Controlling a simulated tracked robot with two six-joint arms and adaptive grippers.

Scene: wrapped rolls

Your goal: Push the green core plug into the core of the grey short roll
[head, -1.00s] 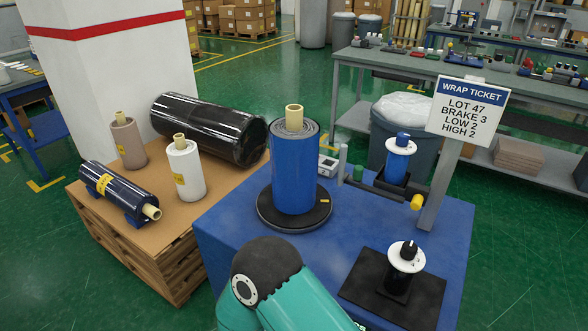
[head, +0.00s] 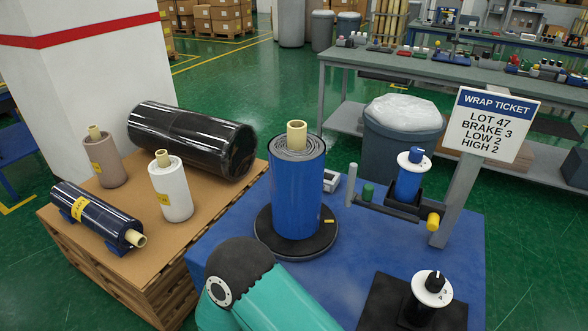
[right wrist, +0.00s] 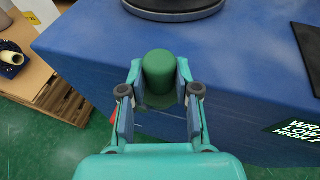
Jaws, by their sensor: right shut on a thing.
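My right gripper (right wrist: 160,88) is shut on the green core plug (right wrist: 159,70), a short green cylinder held upright between the fingers in the right wrist view. The plug is beside the blue table's front edge, apart from any roll. The grey short roll (head: 104,165) looks grey-brown and stands upright at the back left of the pallet in the head view. Its cream core (head: 95,132) sticks out of the top. The right gripper does not show in the head view, so its distance to this roll cannot be told there. My left gripper is not in view.
A white roll (head: 171,192), a dark blue lying roll (head: 96,217) and a large black roll (head: 190,140) share the pallet (head: 150,280). A tall blue roll (head: 295,200) stands on the blue table (head: 345,260). A ticket sign (head: 495,125) rises at right.

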